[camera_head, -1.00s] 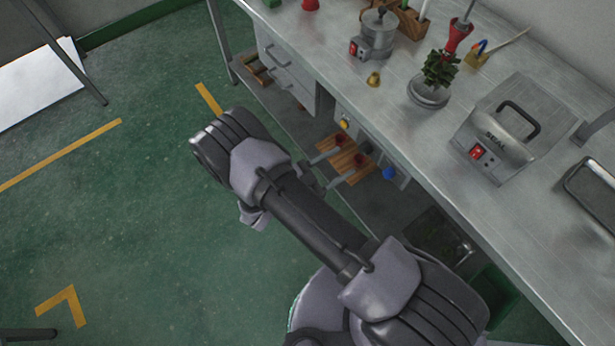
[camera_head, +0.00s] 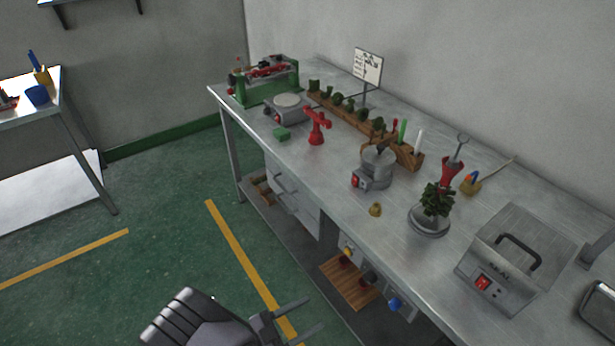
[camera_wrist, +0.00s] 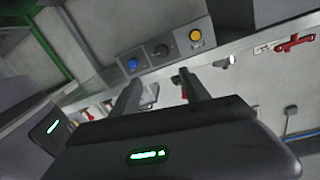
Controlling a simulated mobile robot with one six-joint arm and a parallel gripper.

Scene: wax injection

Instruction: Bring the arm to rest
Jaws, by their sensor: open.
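My gripper (camera_head: 296,322) shows at the bottom of the head view, over the green floor in front of the workbench. Its two fingers are spread apart with nothing between them. The rest of my arm runs out of the bottom of that view. In the wrist view my gripper (camera_wrist: 158,88) is open and empty, with both fingers pointing toward the bench front. A panel with a blue knob (camera_wrist: 133,64), a dark knob and a yellow knob (camera_wrist: 195,35) lies beyond the fingertips.
A side table (camera_head: 62,90) stands left. Floor between is clear.

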